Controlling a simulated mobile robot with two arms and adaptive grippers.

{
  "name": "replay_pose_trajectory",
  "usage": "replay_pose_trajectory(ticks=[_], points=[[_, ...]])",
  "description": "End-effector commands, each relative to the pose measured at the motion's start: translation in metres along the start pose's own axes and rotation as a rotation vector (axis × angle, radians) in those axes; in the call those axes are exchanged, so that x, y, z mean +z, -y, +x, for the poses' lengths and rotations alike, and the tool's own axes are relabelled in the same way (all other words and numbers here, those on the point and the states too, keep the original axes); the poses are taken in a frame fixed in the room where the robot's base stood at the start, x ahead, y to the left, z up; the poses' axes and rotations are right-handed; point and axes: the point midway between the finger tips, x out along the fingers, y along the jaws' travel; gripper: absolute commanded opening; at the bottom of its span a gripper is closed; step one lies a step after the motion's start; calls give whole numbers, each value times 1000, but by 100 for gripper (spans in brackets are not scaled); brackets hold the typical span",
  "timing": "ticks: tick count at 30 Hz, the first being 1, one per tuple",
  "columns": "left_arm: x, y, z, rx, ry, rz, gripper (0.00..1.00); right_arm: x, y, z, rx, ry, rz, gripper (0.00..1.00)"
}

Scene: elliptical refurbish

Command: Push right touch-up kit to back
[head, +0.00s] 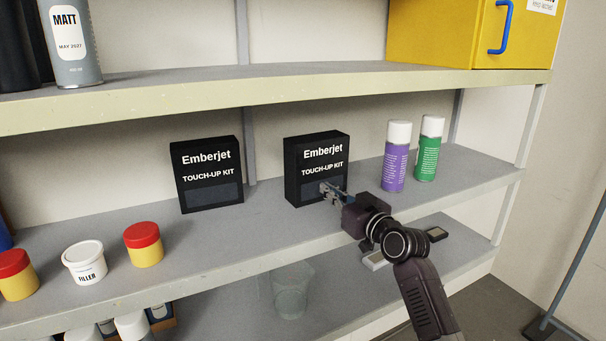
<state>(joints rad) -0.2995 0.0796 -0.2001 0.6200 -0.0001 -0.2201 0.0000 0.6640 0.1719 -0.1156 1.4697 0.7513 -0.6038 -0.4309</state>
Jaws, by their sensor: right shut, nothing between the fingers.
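The right touch-up kit (308,160) is a black upright box with white "Emberjet TOUCH-UP KIT" lettering, standing on the middle shelf (250,235). The left touch-up kit (207,178) is a like box standing to its left, with a clear gap between them. My right gripper (326,190) is shut and empty, with its fingertips in front of the lower right part of the right kit's face. I cannot tell whether they touch it. They hide a small part of the box's lower front. My left gripper is not in view.
A purple spray can (395,160) and a green one (429,150) stand right of the kit. Red-lidded jars (143,246) and a white filler tub (85,266) stand at the left front. The upper shelf (250,90) runs above the kits. Bare shelf lies between the kits.

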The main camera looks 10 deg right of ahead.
Motion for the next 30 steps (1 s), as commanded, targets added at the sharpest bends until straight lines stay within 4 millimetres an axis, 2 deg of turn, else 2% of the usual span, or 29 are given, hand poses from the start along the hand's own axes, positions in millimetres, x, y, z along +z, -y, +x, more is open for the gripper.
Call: replay_pose_trajectory(ticks=[30], points=[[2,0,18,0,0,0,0,-2,0,31,1,-5,-1,0]])
